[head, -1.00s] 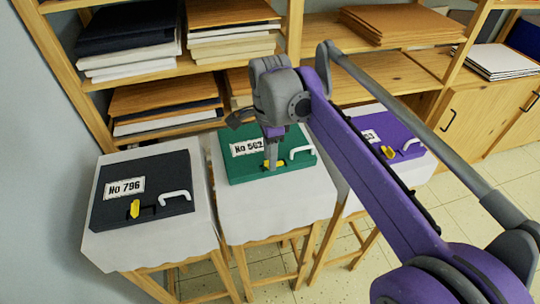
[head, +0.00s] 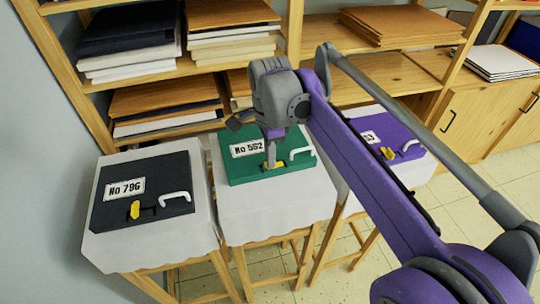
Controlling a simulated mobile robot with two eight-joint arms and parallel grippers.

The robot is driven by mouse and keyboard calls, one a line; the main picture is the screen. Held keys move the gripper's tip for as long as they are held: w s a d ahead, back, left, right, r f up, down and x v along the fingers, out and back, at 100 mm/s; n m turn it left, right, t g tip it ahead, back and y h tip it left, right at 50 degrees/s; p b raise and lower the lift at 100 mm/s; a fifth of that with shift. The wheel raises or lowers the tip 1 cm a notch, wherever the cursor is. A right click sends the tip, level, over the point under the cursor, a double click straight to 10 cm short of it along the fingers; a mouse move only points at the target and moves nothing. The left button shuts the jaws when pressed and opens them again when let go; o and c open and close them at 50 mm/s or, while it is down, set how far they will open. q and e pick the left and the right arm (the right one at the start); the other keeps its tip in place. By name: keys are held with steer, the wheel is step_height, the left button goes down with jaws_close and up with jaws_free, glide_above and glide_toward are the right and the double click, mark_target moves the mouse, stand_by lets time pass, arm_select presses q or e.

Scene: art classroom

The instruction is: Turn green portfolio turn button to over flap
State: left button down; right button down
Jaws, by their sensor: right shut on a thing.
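The green portfolio (head: 241,172) lies flat on the middle cloth-covered stool, with a label "No 562" and a white handle (head: 301,154) at its right. Its yellow turn button (head: 267,166) sits near the front edge, partly hidden by my right gripper. My right gripper (head: 270,163) points down from above and is shut on the yellow button. Whether the button lies over the flap cannot be told behind the fingers. My left gripper is not in view.
A black portfolio (head: 105,214) with a yellow button lies on the left stool. A purple portfolio (head: 408,146) lies on the right stool, partly behind my arm. Wooden shelves (head: 330,27) with stacked boards stand close behind.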

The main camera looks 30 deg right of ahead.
steer(key=shift+n, duration=0.3)
steer(key=n+p, duration=0.1)
steer(key=n, duration=0.2)
steer(key=shift+n+p, duration=0.4)
steer(key=n+p, duration=0.1)
steer(key=n, duration=0.3)
steer(key=n+p, duration=0.1)
steer(key=n, duration=0.4)
steer(key=n+p, duration=0.1)
steer(key=n, duration=0.3)
steer(key=c, duration=1)
jaws_free()
